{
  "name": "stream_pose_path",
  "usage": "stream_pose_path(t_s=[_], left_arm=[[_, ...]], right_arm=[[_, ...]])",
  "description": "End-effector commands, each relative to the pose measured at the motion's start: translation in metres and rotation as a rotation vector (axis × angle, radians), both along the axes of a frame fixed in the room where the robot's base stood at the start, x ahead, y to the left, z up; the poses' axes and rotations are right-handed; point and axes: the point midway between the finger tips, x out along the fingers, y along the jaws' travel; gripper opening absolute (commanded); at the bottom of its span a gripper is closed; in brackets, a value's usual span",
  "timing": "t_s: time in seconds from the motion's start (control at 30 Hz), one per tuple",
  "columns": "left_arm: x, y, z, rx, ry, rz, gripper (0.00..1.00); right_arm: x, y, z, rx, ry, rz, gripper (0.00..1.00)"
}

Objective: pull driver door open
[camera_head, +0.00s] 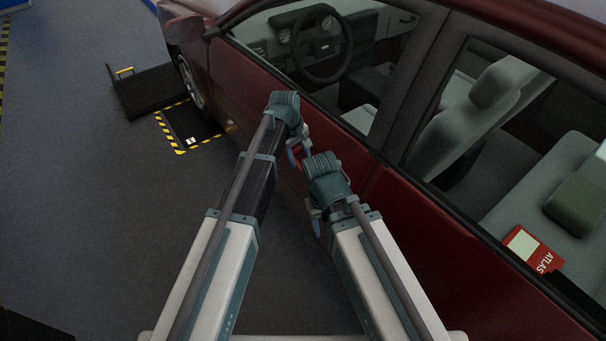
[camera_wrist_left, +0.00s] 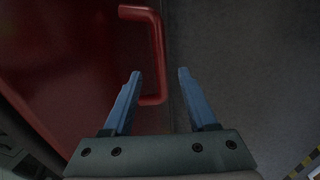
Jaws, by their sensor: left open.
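The driver door (camera_head: 240,90) of the dark red car runs along the car's side below the front window. It looks flush with the body. In the left wrist view, the door's red handle (camera_wrist_left: 157,55) is a bent bar standing out from the dark red panel. My left gripper (camera_head: 298,146) is at the door's side. Its two blue fingers (camera_wrist_left: 160,88) are spread, and the lower part of the handle shows between them, nearer the left finger. Contact cannot be told. My right gripper (camera_head: 313,212) hangs beside the car, behind the left one; its jaw opening is unclear.
A steering wheel (camera_head: 320,45) and seats show through the windows. A red atlas (camera_head: 533,250) lies on the rear seat. A black platform (camera_head: 155,90) and a yellow-black marked floor patch (camera_head: 190,128) are near the front wheel. The grey floor to the left is clear.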

Motion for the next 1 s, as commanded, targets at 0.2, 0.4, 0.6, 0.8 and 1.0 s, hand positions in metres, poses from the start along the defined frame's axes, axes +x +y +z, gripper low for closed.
stream_pose_path(t_s=[0.2, 0.4, 0.6, 0.8, 1.0], left_arm=[[0.004, -0.005, -0.040, 0.000, 0.000, -0.001, 0.58], [0.007, -0.009, -0.061, 0.000, 0.000, -0.001, 0.58], [0.007, -0.010, -0.064, 0.000, 0.000, -0.001, 0.58], [0.007, -0.010, -0.063, 0.000, 0.000, -0.001, 0.56], [0.007, -0.010, -0.063, 0.000, 0.000, -0.001, 0.20]], right_arm=[[0.000, 0.000, -0.040, 0.000, 0.000, 0.000, 0.50], [0.000, 0.000, -0.060, 0.000, 0.000, 0.000, 0.50], [0.000, 0.000, -0.064, 0.000, 0.000, 0.000, 0.50], [0.000, 0.000, -0.063, 0.000, 0.000, 0.000, 0.50], [0.000, 0.000, -0.063, 0.000, 0.000, 0.000, 0.50]])
